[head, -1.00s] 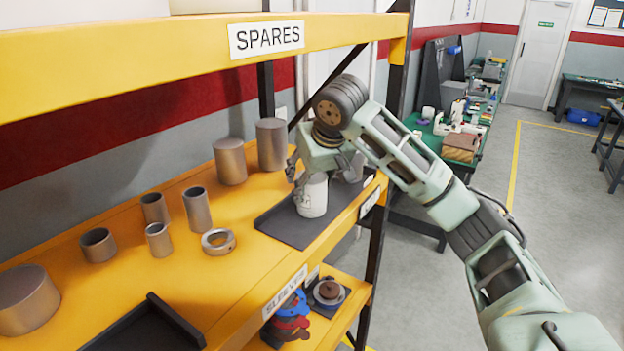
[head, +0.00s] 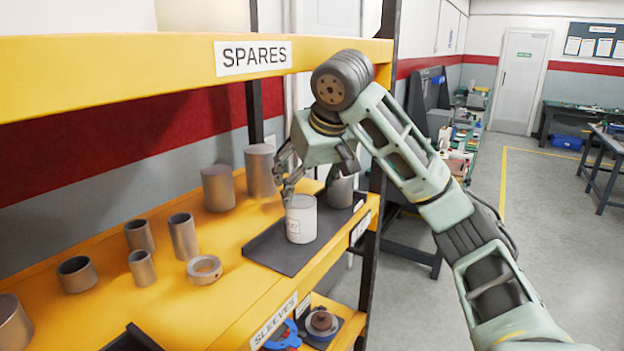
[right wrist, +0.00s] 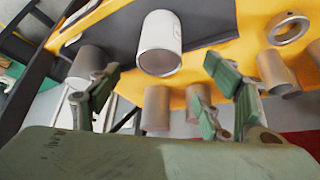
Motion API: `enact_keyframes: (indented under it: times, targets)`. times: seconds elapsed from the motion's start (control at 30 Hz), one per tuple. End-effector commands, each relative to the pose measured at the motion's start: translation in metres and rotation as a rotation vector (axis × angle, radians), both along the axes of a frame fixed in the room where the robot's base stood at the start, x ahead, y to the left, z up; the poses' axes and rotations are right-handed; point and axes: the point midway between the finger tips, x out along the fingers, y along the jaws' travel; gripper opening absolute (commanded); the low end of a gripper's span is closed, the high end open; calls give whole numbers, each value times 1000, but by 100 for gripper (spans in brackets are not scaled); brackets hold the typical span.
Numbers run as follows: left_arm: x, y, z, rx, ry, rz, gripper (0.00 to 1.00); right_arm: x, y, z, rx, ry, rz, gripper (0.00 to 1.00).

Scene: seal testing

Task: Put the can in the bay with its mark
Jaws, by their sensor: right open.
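A white can (head: 301,222) with a small blurred mark on its side stands upright on a dark mat (head: 268,250) on the upper yellow shelf. In the right wrist view the white can (right wrist: 160,42) shows between and beyond my open fingers. My right gripper (head: 318,178) is just above and behind the can's top in the head view, with its fingers spread and nothing held. My left gripper is not in view.
Left of the mat stand several metal cylinders (head: 218,188), hollow sleeves (head: 183,236) and a ring (head: 204,269). Another dark tray (head: 130,343) is at the front left. Labels run along the shelf edge, one reading SLEEVES (head: 273,322). The yellow beam marked SPARES (head: 150,68) spans above.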

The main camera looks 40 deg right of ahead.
Motion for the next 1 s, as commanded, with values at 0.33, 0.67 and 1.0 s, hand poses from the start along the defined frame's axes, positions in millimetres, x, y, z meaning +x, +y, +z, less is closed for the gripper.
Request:
enact_keyframes:
  times: [0.33, 0.67, 1.0]
  targets:
    - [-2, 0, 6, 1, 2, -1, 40, -18, 2, 33, -3, 2, -3, 72]
    - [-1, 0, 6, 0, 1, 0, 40, -20, 3, 35, -1, 3, -2, 72]
    - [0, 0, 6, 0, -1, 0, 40, -20, 3, 35, -1, 3, -2, 72]
